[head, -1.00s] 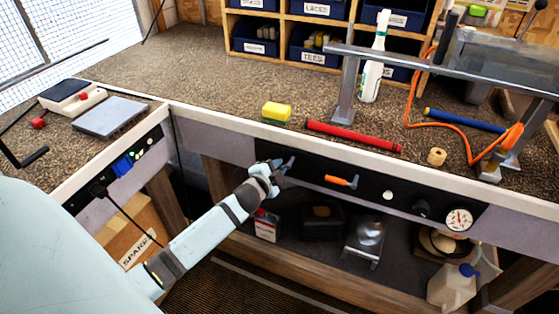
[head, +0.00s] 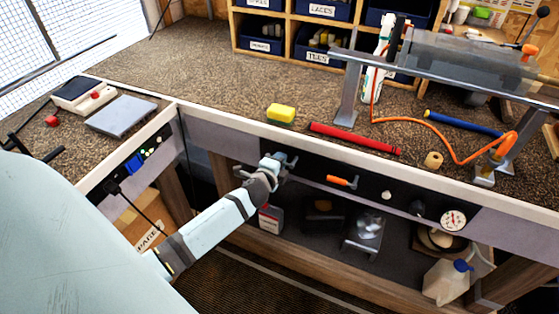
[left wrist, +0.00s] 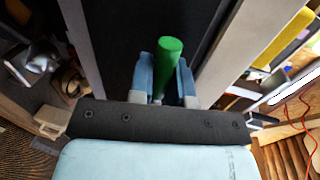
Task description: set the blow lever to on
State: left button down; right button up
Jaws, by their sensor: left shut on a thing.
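My left gripper (head: 284,162) is at the dark panel (head: 310,174) on the front of the bench. In the left wrist view the gripper (left wrist: 166,88) has its two blue-grey fingers on either side of a green lever handle (left wrist: 168,56), shut on it. The green lever is hidden behind the gripper in the head view. An orange lever (head: 342,181) lies roughly sideways on the same panel, right of the gripper. I cannot read which lever is marked blow. My right gripper is not in view.
A round gauge (head: 453,219) and a dark knob (head: 417,208) are farther right on the panel. A lower shelf holds a can and a jug (head: 446,281).

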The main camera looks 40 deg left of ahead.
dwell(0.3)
pick_arm(q)
jog(key=c, duration=1.3)
grip_release()
jog(key=shift+c, duration=0.2)
jog(key=shift+o, duration=1.2)
jog(key=v, duration=1.4)
jog(key=shift+w, duration=0.1)
